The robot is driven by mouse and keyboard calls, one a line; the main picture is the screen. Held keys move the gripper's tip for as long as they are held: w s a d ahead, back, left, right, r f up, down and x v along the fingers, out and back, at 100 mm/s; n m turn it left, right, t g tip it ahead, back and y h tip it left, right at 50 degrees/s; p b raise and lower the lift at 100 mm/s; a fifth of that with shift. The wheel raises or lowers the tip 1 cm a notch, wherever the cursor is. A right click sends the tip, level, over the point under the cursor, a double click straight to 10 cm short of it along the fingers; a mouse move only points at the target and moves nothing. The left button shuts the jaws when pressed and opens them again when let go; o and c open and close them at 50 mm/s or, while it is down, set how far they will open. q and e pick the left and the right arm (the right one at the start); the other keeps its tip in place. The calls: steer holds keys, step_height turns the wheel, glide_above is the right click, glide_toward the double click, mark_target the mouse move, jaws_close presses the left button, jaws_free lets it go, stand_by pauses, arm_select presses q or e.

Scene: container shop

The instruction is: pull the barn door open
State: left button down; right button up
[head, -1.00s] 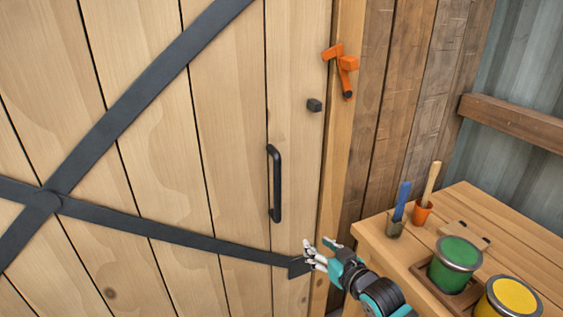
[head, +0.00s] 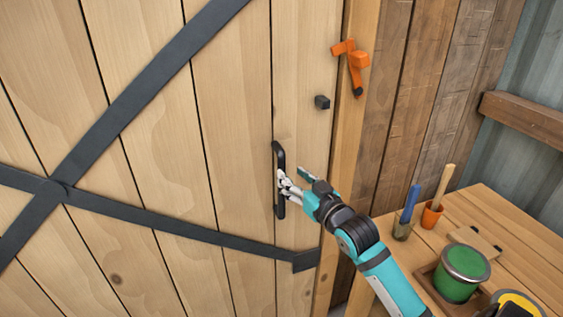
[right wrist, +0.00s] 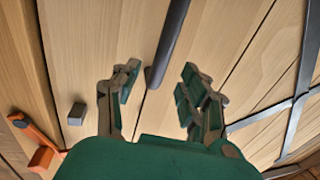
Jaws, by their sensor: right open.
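The barn door (head: 230,140) is pale wood planks with dark metal straps, and it sits flush against its post. Its black bar handle (head: 279,208) stands upright near the door's right edge. My right gripper (head: 291,180) is open at the handle's middle, its fingers partly covering the bar. In the right wrist view the handle (right wrist: 172,40) runs between the two spread fingers (right wrist: 157,90); I cannot tell whether they touch it. An orange latch (head: 353,62) hangs on the post, clear of the dark block (head: 322,102) on the door. My left gripper is out of view.
A wooden bench (head: 475,215) stands at the right, close to my right arm. It holds a green can (head: 460,274), a yellow can (head: 518,303) and two small pots with handled tools (head: 432,214). A wooden rail (head: 522,118) crosses the metal wall behind.

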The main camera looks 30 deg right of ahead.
mark_target(279, 168)
steer(key=w+p, duration=0.1)
steer(key=w, duration=0.5)
steer(key=shift+c, duration=0.3)
jaws_close()
steer(key=shift+w+f, duration=0.3)
steer(key=shift+f, duration=0.05)
